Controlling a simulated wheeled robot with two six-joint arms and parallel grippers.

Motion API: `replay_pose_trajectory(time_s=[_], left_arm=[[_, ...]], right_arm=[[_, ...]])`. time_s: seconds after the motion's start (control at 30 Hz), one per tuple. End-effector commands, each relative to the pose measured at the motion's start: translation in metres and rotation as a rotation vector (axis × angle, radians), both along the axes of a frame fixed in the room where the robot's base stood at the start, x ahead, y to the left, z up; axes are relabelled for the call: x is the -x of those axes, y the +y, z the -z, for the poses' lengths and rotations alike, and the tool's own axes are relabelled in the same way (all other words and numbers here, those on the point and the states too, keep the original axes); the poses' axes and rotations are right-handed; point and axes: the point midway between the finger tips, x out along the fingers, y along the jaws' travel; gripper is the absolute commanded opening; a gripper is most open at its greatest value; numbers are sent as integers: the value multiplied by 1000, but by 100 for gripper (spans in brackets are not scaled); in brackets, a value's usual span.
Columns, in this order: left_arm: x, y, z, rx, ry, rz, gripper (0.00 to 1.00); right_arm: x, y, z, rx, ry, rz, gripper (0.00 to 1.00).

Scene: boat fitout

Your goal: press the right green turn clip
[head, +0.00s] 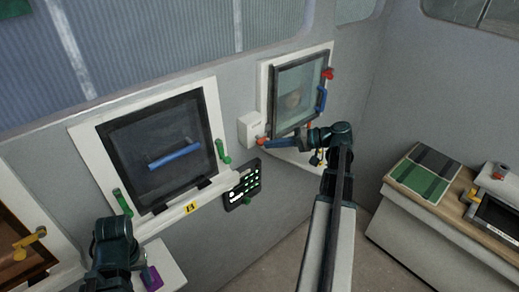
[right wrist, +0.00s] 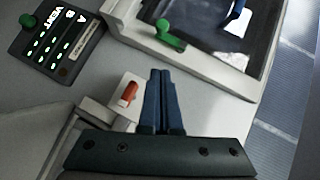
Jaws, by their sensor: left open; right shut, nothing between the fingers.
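The right green turn clip (head: 223,152) is on the right side of the white frame around the dark hatch (head: 160,140); it also shows in the right wrist view (right wrist: 170,35). A left green turn clip (head: 122,203) is on the opposite side of that frame. My right gripper (head: 268,143) is shut and empty, its blue fingers beside a small white box with an orange-red part (right wrist: 128,93). In the right wrist view its fingertips (right wrist: 160,72) appear below the right clip, with a gap. My left gripper (head: 112,230) is low at the left; its fingers are hard to make out.
A dark keypad panel (head: 242,185) is on the wall below the right clip. A second framed window (head: 298,92) with a blue handle and a red clip is to the right. A counter (head: 420,195) with a striped green and grey mat stands far right.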

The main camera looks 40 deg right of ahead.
Motion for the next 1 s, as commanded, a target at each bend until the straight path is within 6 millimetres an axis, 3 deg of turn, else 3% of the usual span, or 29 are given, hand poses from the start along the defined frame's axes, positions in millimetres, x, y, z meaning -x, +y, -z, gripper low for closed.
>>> replay_pose_trajectory(time_s=[0.43, 0.7, 1.0], left_arm=[[0, 0, 30, 0, 0, -1, 50], [0, 0, 41, 0, 0, -2, 50], [0, 0, 42, 0, 0, -2, 50]], right_arm=[[-61, 60, 30, -1, 1, -3, 0], [-57, 89, 41, 0, 1, -2, 0], [-58, 94, 42, 0, 0, 0, 0]])
